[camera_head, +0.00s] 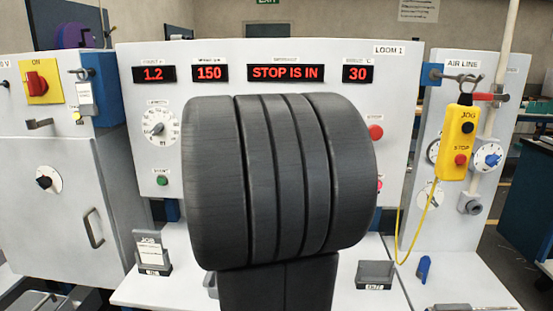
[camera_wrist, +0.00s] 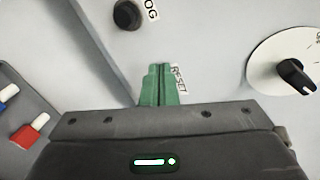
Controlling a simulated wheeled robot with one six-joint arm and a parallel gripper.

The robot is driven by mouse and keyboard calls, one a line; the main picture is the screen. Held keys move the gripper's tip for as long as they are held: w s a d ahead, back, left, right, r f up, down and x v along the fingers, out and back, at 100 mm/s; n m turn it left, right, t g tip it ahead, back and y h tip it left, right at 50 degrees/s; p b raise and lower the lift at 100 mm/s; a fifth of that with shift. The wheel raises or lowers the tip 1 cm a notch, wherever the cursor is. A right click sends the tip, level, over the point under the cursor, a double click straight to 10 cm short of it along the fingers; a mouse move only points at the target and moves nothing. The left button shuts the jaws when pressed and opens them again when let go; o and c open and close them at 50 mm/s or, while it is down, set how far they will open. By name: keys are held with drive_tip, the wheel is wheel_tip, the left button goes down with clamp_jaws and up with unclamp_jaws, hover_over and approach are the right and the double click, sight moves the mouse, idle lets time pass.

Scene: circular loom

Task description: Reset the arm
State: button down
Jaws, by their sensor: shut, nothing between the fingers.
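In the head view my dark arm fills the middle and hides the gripper and part of the loom panel (camera_head: 400,75). The loom's display (camera_head: 285,73) reads STOP IS IN. A red button (camera_head: 375,132) shows just right of my arm.
In the wrist view, a black knob (camera_wrist: 127,14) is above left, a dial (camera_wrist: 290,70) right, and a grey tray (camera_wrist: 60,105) with blue and red pieces left. In the head view, a yellow JOG/STOP pendant (camera_head: 459,142) hangs right; a red switch (camera_head: 36,82) is far left.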

drive_tip(key=a+f+n+g+y+b, duration=0.1)
drive_tip(key=a+y, duration=0.5)
drive_tip(key=a, duration=0.7)
drive_tip(key=s+a+f+n+y+b, duration=0.1)
drive_tip(key=a+f+n+y+b, duration=0.2)
drive_tip(key=a, duration=1.1)
drive_tip(key=y+b, duration=0.2)
drive_tip(key=y, duration=0.1)
drive_tip(key=shift+s+g+b, duration=0.25)
drive_tip(key=shift+g+b, duration=0.1)
drive_tip(key=shift+g, duration=0.05)
drive_tip(key=shift+r, duration=0.1)
